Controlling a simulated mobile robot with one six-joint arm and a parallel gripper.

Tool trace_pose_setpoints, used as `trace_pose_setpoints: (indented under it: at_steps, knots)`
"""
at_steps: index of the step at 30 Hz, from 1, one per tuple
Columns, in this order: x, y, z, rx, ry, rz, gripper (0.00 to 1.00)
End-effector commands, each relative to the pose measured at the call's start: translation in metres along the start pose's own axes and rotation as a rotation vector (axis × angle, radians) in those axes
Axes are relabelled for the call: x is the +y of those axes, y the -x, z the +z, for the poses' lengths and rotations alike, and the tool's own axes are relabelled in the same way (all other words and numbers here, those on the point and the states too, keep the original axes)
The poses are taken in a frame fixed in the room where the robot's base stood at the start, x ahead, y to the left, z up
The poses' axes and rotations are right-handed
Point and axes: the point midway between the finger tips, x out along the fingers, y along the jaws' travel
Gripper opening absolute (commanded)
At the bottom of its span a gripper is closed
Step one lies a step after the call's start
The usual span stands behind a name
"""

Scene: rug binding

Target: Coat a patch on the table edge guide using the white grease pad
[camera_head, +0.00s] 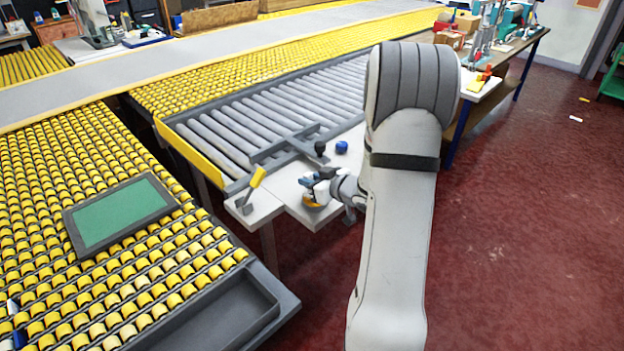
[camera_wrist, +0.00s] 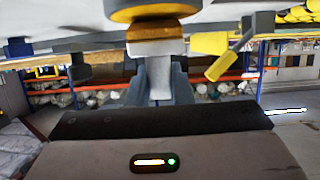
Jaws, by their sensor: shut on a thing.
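My gripper (camera_head: 326,190) is low over the right part of the white side table (camera_head: 314,216). It is shut on a small tool that I take to be the grease pad (camera_head: 312,202). A grey bar (camera_head: 290,147), seemingly the edge guide, lies along the table's roller side, just beyond my gripper.
A black knob (camera_head: 320,149) and a blue knob (camera_head: 341,147) stand beyond my gripper. A yellow-handled tool (camera_head: 258,177) stands at the table's left corner. Grey rollers (camera_head: 240,120) lie behind. A green-topped tray (camera_head: 120,212) lies on the yellow roller bed.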

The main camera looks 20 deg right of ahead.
Motion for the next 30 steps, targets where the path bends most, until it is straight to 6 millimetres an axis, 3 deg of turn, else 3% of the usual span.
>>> trace_pose_setpoints:
  at_steps: [8,30]
  knots:
    - [-0.001,0.002,-0.003,-0.005,-0.002,-0.001,0.00]
    - [-0.001,0.022,-0.062,-0.002,0.000,-0.002,0.00]
